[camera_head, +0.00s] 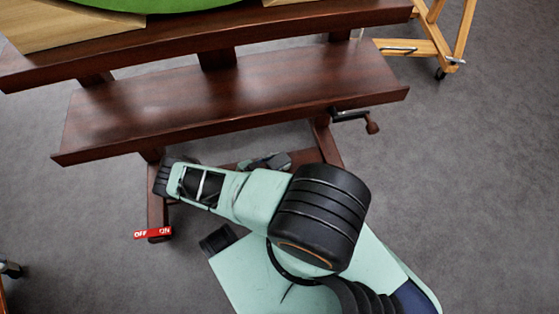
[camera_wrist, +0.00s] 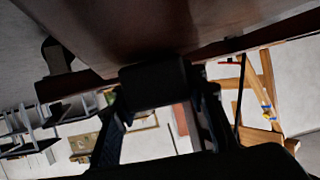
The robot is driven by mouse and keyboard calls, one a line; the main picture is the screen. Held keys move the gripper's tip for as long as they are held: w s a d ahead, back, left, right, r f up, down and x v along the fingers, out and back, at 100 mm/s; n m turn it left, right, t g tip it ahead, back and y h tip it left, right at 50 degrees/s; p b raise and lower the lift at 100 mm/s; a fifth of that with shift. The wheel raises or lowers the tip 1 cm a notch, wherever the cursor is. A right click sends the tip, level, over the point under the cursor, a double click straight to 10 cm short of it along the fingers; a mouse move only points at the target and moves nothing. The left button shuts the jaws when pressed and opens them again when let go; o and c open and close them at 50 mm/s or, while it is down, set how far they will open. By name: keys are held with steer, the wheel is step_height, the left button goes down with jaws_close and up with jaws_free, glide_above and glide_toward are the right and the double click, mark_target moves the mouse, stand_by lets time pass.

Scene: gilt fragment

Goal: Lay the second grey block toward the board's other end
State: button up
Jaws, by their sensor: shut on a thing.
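My gripper (camera_wrist: 160,97) shows in the wrist view with its fingers on either side of a block (camera_wrist: 152,80). The block looks almost black in shadow, so its grey cannot be made out. The block lies close to a dark brown wooden surface above it in that view; whether they touch cannot be told. In the head view a pale wooden board (camera_head: 70,28) lies at the upper left, cut off by the frame. No other grey block can be made out. My arm is in the lower middle of the head view, and the fingers cannot be made out there.
A dark wooden stand with a lower shelf (camera_head: 235,98) and a crank (camera_head: 355,118) fills the upper left. A green round thing (camera_head: 170,3) rests at the top. A light wooden frame on casters (camera_head: 437,45) stands upper right. Grey floor (camera_head: 480,190) is clear at right.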

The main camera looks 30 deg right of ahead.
steer(key=shift+f, duration=0.9)
steer(key=o, duration=1)
steer(key=shift+a, duration=0.1)
steer(key=v, duration=0.5)
steer(key=r+v, duration=0.1)
steer(key=v, duration=0.5)
steer(key=shift+w+r, duration=0.1)
steer(key=shift+r, duration=0.15)
steer(key=shift+a+r+p, duration=0.3)
steer(key=shift+a, duration=0.1)
